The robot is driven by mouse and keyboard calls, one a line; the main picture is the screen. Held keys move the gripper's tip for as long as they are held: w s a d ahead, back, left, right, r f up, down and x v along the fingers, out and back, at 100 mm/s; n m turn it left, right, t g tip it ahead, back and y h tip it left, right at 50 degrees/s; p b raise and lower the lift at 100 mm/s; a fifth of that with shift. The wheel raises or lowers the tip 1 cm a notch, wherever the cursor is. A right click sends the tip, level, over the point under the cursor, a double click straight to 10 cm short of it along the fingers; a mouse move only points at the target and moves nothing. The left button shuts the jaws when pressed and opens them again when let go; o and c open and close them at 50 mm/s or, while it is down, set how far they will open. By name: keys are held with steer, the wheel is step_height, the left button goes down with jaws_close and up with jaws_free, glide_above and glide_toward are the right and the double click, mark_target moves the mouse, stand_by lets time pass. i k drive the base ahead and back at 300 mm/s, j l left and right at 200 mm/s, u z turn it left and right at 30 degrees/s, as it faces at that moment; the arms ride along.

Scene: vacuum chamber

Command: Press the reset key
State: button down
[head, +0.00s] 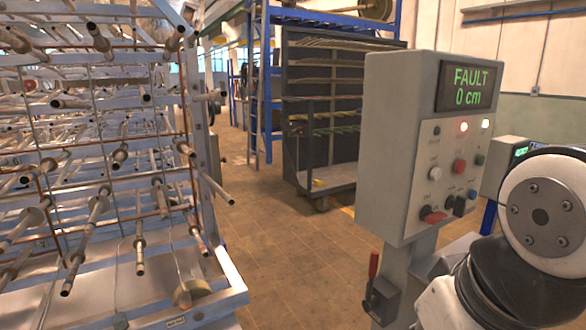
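A grey control box (395,150) stands on a post at the right of the head view. Its green display (470,87) reads "FAULT 0 cm". Below it are two lit lamps (463,126), a white button (435,174), a red button (459,166) and a dark green button (479,160). Lower down are a red control (433,214), a black control (455,205) and a small blue one (472,194). The labels are too small to read, so I cannot tell which is the reset key. My arm shows at the lower right; my gripper is out of view.
A metal rack with many protruding rods (105,190) fills the left. A red-handled lever (374,264) sits on the box's post. A dark shelf cart (325,120) stands behind. A second box (505,165) is partly behind my arm. The brown floor (285,255) between is clear.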

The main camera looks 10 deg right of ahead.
mark_target(472, 194)
steer(key=z, duration=0.95)
